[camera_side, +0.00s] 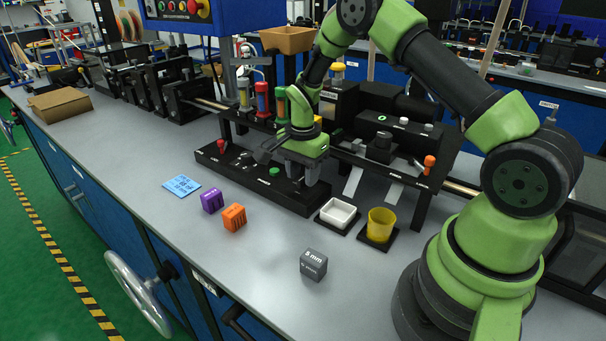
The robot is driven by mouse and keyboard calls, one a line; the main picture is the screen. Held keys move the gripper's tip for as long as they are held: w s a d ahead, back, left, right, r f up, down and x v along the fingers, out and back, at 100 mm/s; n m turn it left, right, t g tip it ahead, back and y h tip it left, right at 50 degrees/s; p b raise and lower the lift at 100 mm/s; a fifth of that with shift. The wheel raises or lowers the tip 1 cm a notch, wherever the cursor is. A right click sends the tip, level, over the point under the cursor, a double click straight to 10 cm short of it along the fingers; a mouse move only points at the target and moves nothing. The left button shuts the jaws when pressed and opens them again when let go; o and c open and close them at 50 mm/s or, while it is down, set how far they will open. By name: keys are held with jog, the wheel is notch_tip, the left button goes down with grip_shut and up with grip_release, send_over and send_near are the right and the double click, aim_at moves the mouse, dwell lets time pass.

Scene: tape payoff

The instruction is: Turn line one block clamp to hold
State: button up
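A black control panel (232,170) lies on the grey bench in the middle of the view. It carries a red knob (220,146) at its left end and a green button (274,171) farther right. Small white labels on it are too small to read, so I cannot tell which part is the line one block clamp. My gripper (290,166) is low over the right half of this panel, pointing down. A dark lever-like shape (263,152) shows at its left side. I cannot tell whether the fingers touch anything, or how far apart they are.
A purple block (212,201), an orange block (234,217), a dark "5 mm" block (313,264) and a blue card (181,186) lie in front. A white tray (338,213) and a yellow cup (380,225) stand right of the panel. Coloured cylinders (262,100) stand behind it.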

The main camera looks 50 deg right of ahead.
notch_tip(320, 180, up, 9)
dwell(0.3)
jog(key=shift+r, duration=0.15)
notch_tip(320, 180, up, 9)
jog(key=n+t, duration=0.2)
jog(key=n, duration=0.2)
send_over(303, 178)
jog(key=s+a, duration=0.3)
jog(key=a, duration=0.1)
jog(key=s+a+r+n+t+y, duration=0.1)
jog(key=s+a+r+n+t, duration=0.1)
jog(key=s, duration=0.6)
jog(key=s+a+r+n+t+y, duration=0.1)
jog(key=s+a+r+n+t, duration=0.2)
jog(key=s, duration=0.6)
jog(key=a+r+n, duration=0.2)
jog(key=a+n, duration=0.1)
jog(key=n, duration=0.1)
jog(key=shift+s+a+r+n, duration=0.15)
jog(key=shift+s+r+n, duration=0.15)
jog(key=shift+n, duration=0.1)
